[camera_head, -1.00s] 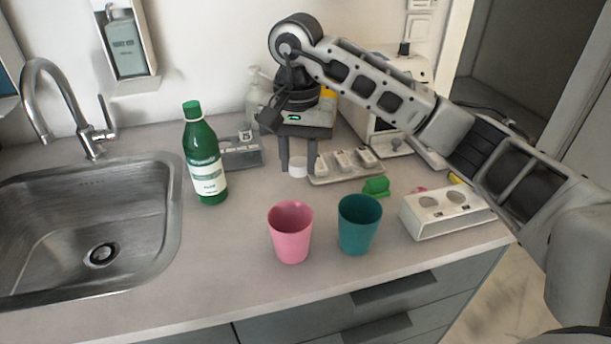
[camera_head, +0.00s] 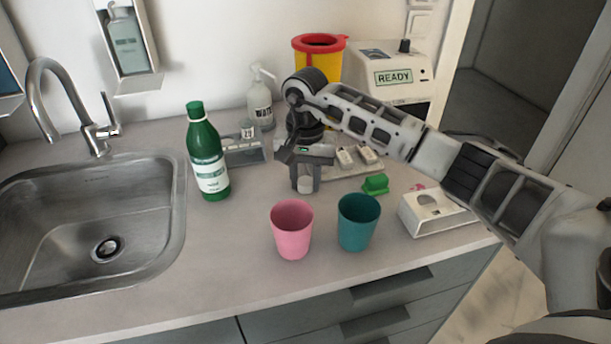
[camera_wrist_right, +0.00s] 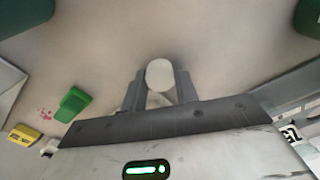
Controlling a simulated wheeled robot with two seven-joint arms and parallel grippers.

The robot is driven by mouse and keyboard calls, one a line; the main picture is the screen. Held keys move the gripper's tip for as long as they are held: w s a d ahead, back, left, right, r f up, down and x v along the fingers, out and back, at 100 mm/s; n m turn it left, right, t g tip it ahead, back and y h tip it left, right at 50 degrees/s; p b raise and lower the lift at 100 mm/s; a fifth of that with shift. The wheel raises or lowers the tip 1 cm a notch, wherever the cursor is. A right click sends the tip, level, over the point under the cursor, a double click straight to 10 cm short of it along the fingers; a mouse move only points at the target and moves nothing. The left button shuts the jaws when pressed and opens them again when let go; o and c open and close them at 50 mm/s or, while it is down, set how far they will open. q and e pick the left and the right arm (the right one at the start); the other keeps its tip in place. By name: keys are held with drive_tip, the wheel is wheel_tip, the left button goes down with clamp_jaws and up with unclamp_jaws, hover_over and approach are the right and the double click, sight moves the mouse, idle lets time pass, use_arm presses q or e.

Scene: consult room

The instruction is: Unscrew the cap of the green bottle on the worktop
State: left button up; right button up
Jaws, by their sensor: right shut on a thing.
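The green bottle (camera_head: 208,160) stands upright on the worktop (camera_head: 225,235), right of the sink, with its green cap (camera_head: 195,109) on top. What looks like part of the bottle shows at the upper right of the right wrist view (camera_wrist_right: 309,16). My right gripper (camera_head: 305,184) points down, right of the bottle and apart from it. It is shut on a small white cylinder, whose round face shows between the fingers in the right wrist view (camera_wrist_right: 160,73). Whether the cylinder touches the worktop is unclear. My left gripper is not in view.
A pink cup (camera_head: 292,230) and a teal cup (camera_head: 358,222) stand in front of my right gripper. A grey holder (camera_head: 243,152) sits behind the bottle. A green block (camera_head: 375,184) and a white holder (camera_head: 432,214) are to the right. The sink (camera_head: 95,225) is left.

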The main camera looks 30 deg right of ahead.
sight(305, 181)
drive_tip(key=shift+f, duration=0.2)
drive_tip(key=o, duration=1.1)
drive_tip(key=shift+r, duration=0.1)
wheel_tip(305, 181, up, 12)
drive_tip(key=shift+r+b, duration=0.15)
drive_tip(key=shift+b, duration=0.8)
